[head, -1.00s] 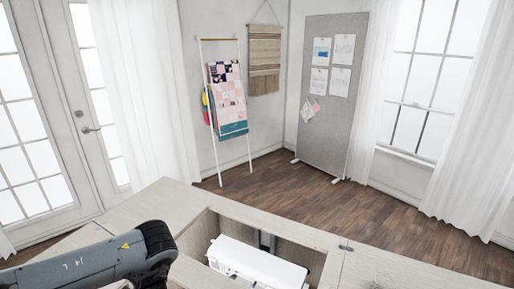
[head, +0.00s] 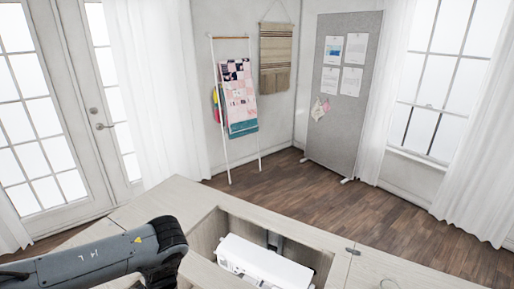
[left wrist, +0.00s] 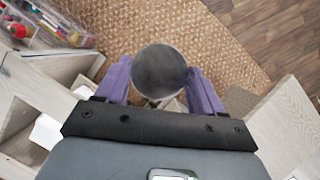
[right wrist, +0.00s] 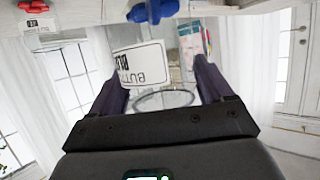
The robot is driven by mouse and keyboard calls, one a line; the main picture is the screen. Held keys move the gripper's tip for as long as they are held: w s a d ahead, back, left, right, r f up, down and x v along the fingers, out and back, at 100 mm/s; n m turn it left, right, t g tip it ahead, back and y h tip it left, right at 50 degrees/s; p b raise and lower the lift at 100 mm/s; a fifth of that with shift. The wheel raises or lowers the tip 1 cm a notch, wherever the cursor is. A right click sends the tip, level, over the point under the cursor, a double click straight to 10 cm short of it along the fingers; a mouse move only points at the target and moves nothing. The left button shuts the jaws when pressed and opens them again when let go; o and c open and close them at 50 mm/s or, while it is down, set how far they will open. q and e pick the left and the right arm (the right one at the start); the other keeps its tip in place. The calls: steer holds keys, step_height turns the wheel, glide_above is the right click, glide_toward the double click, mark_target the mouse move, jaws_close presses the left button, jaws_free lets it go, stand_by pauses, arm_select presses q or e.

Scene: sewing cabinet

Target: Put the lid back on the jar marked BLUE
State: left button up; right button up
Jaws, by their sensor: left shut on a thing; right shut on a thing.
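In the left wrist view, a round dark grey lid (left wrist: 160,71) sits between the two purple fingers of my left gripper (left wrist: 160,80), which is shut on it. In the right wrist view, my right gripper (right wrist: 165,88) is shut on a clear glass jar (right wrist: 165,99). The jar's round rim shows between the fingers. Its white label (right wrist: 142,64) appears turned over, with "BUT" and part of a second word showing. Neither gripper shows in the head view, so I cannot tell how far apart the lid and jar are.
A white sewing machine (head: 262,262) sits in the opening of the pale wooden cabinet (head: 190,205). The left wrist view shows a clear bin (left wrist: 45,28) of coloured items and a woven rug (left wrist: 215,60). A blue object (right wrist: 152,11) and a red object (right wrist: 33,6) are near the right gripper.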

arm_select(q)
step_height(320, 180, up, 23)
steer(key=s+p, duration=0.2)
steer(key=p, duration=2.9)
arm_select(e)
steer(key=s+r, duration=0.4)
steer(key=r, duration=1)
steer(key=s+r, duration=0.4)
steer(key=r, duration=1.1)
steer(key=shift+r, duration=0.1)
steer(key=a+r+n+g+y, duration=0.1)
steer(key=a+r+n+y, duration=0.3)
steer(key=a, duration=0.3)
steer(key=w+a+r+n+g+y, duration=0.1)
steer(key=a+r+n+g+y, duration=0.1)
steer(key=a+r+n+y, duration=0.2)
steer(key=shift+a+r+y, duration=0.3)
steer(key=shift+a+r, duration=0.9)
steer(key=shift+a, duration=1.05)
arm_select(q)
steer(key=shift+r, duration=0.1)
arm_select(e)
steer(key=shift+w, duration=0.1)
